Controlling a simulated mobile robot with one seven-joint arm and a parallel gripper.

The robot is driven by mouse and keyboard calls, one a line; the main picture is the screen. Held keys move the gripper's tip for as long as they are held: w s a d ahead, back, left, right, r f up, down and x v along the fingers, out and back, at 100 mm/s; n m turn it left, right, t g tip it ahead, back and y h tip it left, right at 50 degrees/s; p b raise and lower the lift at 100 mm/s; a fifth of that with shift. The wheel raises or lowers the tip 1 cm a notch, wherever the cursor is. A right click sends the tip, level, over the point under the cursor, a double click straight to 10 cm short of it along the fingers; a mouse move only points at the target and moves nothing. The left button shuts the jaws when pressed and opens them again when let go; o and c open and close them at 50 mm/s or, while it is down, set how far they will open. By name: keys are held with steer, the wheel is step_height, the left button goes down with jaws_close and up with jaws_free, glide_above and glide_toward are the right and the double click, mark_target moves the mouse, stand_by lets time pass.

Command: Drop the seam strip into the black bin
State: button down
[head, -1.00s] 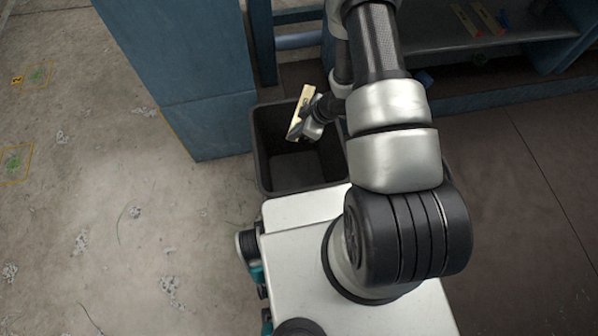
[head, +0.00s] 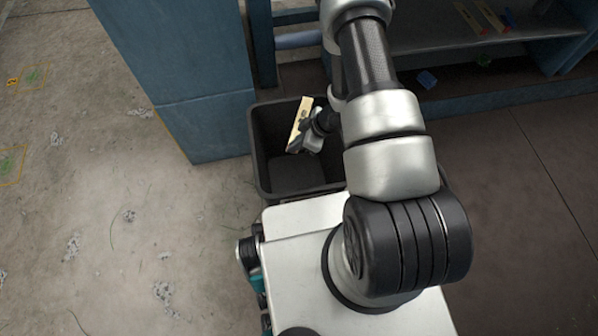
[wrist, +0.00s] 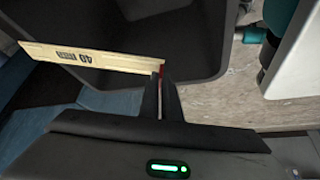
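The seam strip is a pale yellow, thin bar (head: 301,118) with dark print on it. My gripper (head: 303,144) is shut on one end of the strip. The gripper also shows in the wrist view (wrist: 161,80), its dark fingers close together. The black bin (head: 259,165) stands open below, and the strip and gripper are over its opening. Its dark wall (wrist: 213,75) fills much of the upper wrist view. The bin floor looks empty where visible; my arm hides its right side.
A blue cabinet or post (head: 200,90) stands left of the bin. Concrete floor on the left is open.

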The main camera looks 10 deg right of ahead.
steer(key=c, duration=1.9)
jaws_free()
steer(key=shift+r, duration=0.1)
steer(key=p+v, duration=0.5)
steer(key=v, duration=1.2)
steer(key=shift+r, duration=0.15)
